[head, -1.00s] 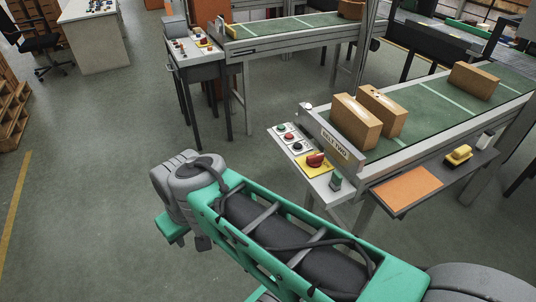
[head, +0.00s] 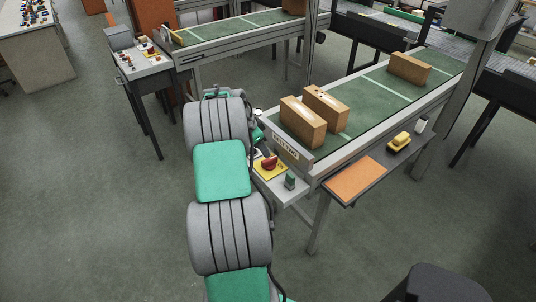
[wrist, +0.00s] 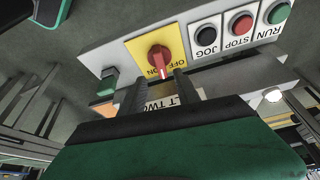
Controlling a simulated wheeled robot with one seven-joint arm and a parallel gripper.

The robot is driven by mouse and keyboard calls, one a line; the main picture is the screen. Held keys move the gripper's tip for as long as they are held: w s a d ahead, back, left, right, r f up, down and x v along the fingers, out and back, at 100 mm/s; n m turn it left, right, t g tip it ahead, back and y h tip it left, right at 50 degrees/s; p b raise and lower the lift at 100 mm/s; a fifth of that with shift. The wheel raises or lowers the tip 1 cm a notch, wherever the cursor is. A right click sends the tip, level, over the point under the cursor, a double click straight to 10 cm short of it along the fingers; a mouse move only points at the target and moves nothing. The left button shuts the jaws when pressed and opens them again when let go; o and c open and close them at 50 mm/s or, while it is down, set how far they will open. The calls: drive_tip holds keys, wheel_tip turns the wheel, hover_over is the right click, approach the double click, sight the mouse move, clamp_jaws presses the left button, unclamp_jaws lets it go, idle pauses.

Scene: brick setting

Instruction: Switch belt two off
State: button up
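The belt two panel carries a red rotary switch (wrist: 160,59) on a yellow plate (wrist: 138,47) marked OFF and ON. The white mark on its handle is at the bottom in the wrist view, beside the word ON. The switch also shows in the head view (head: 269,163), just right of my arm. My gripper (wrist: 160,78) is open, its two dark fingers apart and empty, close to the switch. I cannot tell whether they touch it. A BELT TWO sign (wrist: 162,97) shows between the fingers. In the head view my arm hides the gripper.
Black JOG (wrist: 205,36), red STOP (wrist: 241,23) and green RUN (wrist: 277,12) buttons sit beside the switch. A small green block (wrist: 110,80) is on its other side. Boxes (head: 303,122) stand on belt two (head: 365,108). Another panel (head: 143,60) is at back left.

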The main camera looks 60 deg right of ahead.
sight(269, 159)
drive_tip(key=p+x, duration=0.1)
drive_tip(key=x, duration=0.6)
drive_tip(key=shift+d+f+p, duration=0.15)
drive_tip(key=shift+f+p, duration=0.1)
drive_tip(key=shift+p, duration=0.05)
clamp_jaws()
